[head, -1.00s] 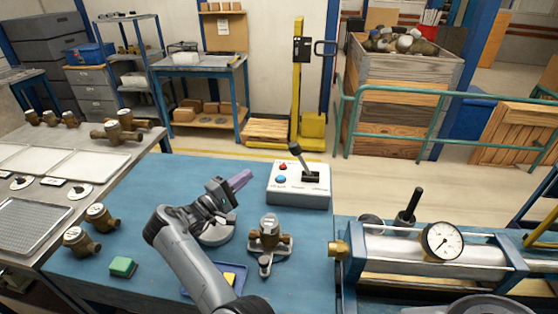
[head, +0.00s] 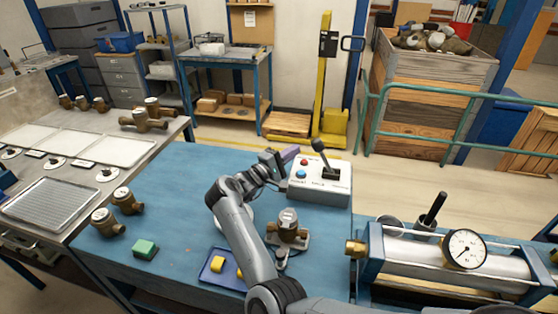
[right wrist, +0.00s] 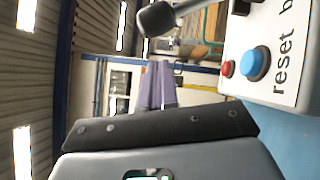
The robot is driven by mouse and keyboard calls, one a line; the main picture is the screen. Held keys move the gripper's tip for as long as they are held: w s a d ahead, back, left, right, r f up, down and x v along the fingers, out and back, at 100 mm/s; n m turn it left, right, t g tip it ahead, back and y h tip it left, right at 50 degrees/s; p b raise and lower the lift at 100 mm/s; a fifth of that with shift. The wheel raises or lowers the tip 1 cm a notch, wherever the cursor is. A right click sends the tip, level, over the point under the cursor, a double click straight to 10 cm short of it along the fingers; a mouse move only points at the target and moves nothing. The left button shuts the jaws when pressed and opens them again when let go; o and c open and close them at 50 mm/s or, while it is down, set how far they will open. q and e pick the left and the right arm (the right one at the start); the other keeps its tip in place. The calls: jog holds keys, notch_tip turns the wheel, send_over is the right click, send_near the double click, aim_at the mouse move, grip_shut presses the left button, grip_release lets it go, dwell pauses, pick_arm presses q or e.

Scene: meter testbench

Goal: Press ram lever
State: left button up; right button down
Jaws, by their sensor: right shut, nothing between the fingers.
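The ram lever (head: 326,160) is a dark stick with a rounded knob, tilted to the left on top of a white control box (head: 318,195). The box also has a red and a blue button. My right gripper (head: 290,155) has purple fingers that are shut and empty. In the head view it appears at the box's back left corner, left of the lever. In the right wrist view the fingers (right wrist: 160,85) point ahead; the lever knob (right wrist: 156,19) is above them and looks apart from them. The box (right wrist: 275,60) is at upper right. My left gripper is not in view.
A brass meter (head: 288,225) stands on the blue bench in front of the box. A pressure gauge (head: 466,249) and a steel cylinder rig are at right. A blue tray (head: 207,275) with yellow blocks and a green block (head: 145,249) lie at front left.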

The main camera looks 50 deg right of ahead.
aim_at(323, 158)
jog(key=shift+s+d+r, duration=0.2)
jog(key=shift+s+d, duration=0.2)
jog(key=shift+s, duration=0.3)
jog(key=shift+s+d+r, duration=0.2)
jog(key=shift+s+d, duration=0.15)
jog(key=shift+s, duration=0.35)
jog(key=shift+r, duration=0.1)
